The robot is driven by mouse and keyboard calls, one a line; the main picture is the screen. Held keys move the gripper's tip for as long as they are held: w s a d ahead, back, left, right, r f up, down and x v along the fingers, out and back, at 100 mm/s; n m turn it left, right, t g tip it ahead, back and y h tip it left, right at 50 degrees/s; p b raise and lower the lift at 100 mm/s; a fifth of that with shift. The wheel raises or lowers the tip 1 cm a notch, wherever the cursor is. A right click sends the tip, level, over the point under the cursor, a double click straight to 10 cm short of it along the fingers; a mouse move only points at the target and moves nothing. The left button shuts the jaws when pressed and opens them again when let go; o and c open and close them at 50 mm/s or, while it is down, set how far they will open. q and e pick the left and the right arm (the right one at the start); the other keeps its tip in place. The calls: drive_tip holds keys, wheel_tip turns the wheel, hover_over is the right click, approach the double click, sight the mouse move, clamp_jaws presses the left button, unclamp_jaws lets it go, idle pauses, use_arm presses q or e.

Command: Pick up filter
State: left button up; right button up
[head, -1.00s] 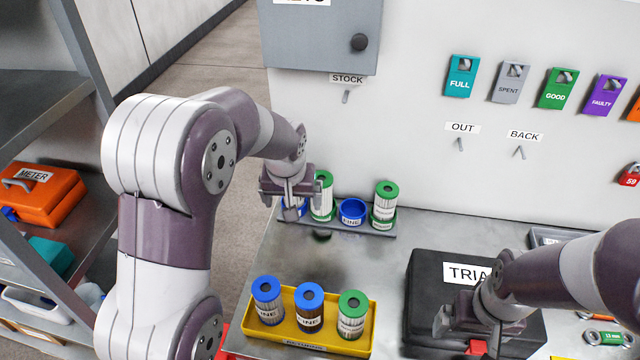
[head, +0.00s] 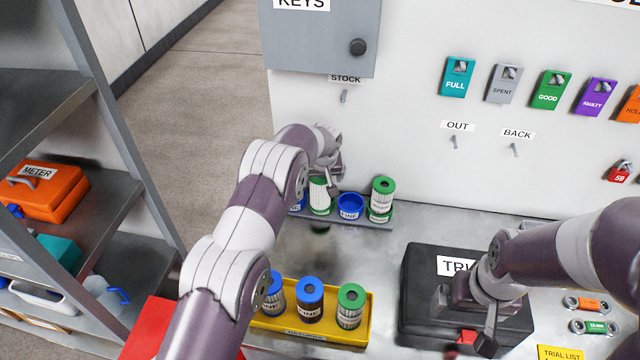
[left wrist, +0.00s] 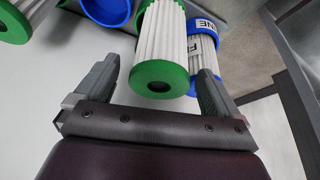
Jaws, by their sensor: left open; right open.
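A rack (head: 375,224) at the back of the bench holds a green-capped white pleated filter (head: 319,198), a blue-marked filter (head: 300,201) to its left, an empty blue FINE cup (head: 350,206) and another green-capped filter (head: 382,200). My left gripper (head: 328,182) is open at the top of the left green filter and partly covers it. In the left wrist view that green filter (left wrist: 160,55) shows between the open fingers, with the blue filter (left wrist: 203,48) beside the right finger. My right gripper (head: 470,325) is open over the black case; its fingers are partly hidden.
A yellow tray (head: 362,312) in front holds two blue-capped filters and one green-capped filter (head: 351,300). A black TRIAL case (head: 420,275) stands right of it. Key tags hang on the wall behind. A shelf with an orange METER box (head: 45,195) is at left.

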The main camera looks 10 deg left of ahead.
use_arm(q)
drive_tip(key=shift+x, duration=0.9)
